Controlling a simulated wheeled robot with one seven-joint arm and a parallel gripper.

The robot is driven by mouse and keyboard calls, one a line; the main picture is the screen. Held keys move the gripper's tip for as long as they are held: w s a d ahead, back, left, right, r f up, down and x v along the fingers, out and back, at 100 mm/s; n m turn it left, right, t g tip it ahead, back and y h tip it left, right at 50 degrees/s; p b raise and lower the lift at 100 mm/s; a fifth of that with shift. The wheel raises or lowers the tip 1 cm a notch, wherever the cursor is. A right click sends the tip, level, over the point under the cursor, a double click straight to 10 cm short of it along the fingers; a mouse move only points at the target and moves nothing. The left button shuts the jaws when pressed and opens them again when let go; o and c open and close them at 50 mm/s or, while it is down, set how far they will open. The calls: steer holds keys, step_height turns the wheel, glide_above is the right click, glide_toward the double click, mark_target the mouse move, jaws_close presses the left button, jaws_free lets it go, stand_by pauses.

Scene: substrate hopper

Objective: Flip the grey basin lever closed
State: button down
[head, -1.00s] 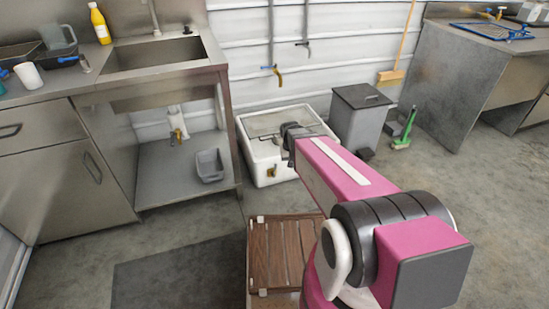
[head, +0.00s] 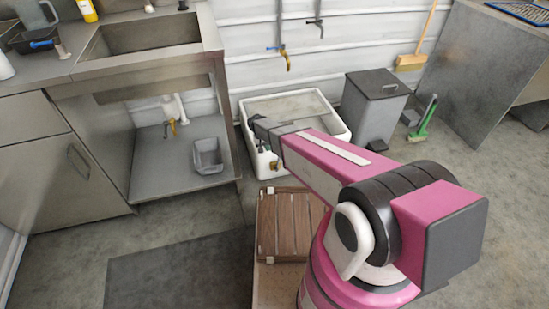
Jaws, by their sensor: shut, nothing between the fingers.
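The white basin (head: 333,112) stands on the floor against the wall, partly covered by my arm. A brass-coloured fitting (head: 274,167) shows low on its front. I cannot make out a grey lever on it. The dark end of my arm with my gripper (head: 261,147) is over the basin's front left corner, just above and left of the fitting. The gripper is small, dark and seen from behind; it looks shut and empty. I cannot tell whether it touches the basin.
A slatted wooden crate (head: 282,225) lies in front.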

steer(key=shift+f, duration=0.1)
steer(key=x, duration=0.9)
steer(key=shift+d+f, duration=0.15)
steer(key=shift+f, duration=0.2)
steer(key=shift+d+y, duration=0.25)
steer(key=shift+y, duration=0.15)
